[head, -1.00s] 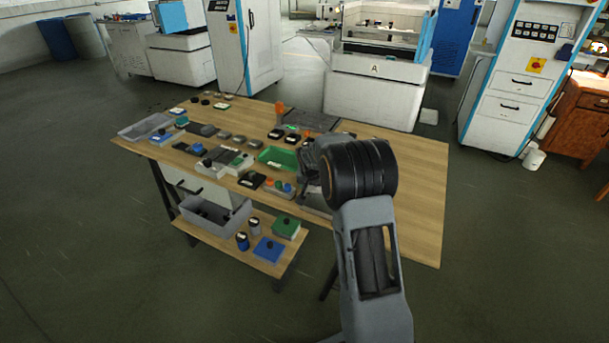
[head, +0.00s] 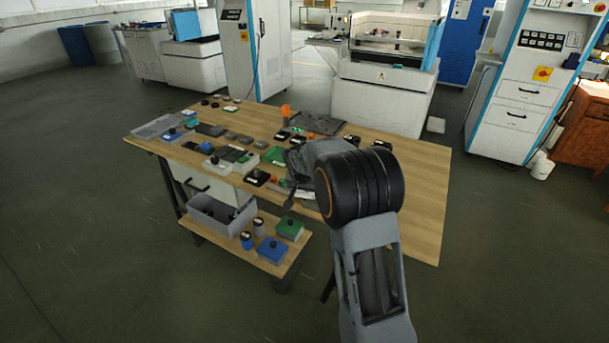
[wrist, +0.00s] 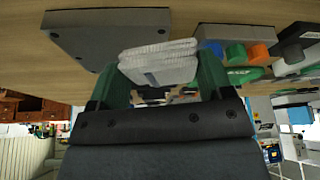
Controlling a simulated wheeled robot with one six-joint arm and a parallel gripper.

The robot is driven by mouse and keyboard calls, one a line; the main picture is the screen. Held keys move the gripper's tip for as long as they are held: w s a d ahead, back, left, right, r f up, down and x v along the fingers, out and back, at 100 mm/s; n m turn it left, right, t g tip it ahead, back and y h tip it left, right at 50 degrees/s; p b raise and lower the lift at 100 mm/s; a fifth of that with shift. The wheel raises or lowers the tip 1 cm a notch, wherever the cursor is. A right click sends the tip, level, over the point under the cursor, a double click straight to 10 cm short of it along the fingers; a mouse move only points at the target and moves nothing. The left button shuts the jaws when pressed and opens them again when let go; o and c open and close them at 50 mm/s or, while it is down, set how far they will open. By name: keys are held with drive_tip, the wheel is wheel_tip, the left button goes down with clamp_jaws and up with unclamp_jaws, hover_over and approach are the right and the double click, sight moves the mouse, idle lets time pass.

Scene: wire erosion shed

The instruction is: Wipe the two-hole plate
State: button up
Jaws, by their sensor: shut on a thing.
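In the wrist view my gripper (wrist: 160,72) has its green fingers shut on a folded white cloth (wrist: 158,60). A dark grey plate (wrist: 95,36) lies on the wooden table beside the cloth, at the upper left of that view.
The wooden table (head: 425,200) is bare at its right end. An orange piece and a blue piece (wrist: 257,51) stand close right of the cloth in the wrist view. A green tray (head: 274,155), a dark flat slab (head: 318,123) and a grey tray (head: 155,127) are on the table.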

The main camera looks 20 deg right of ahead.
drive_tip(key=shift+r+p, duration=1.5)
drive_tip(key=shift+r, duration=1.2)
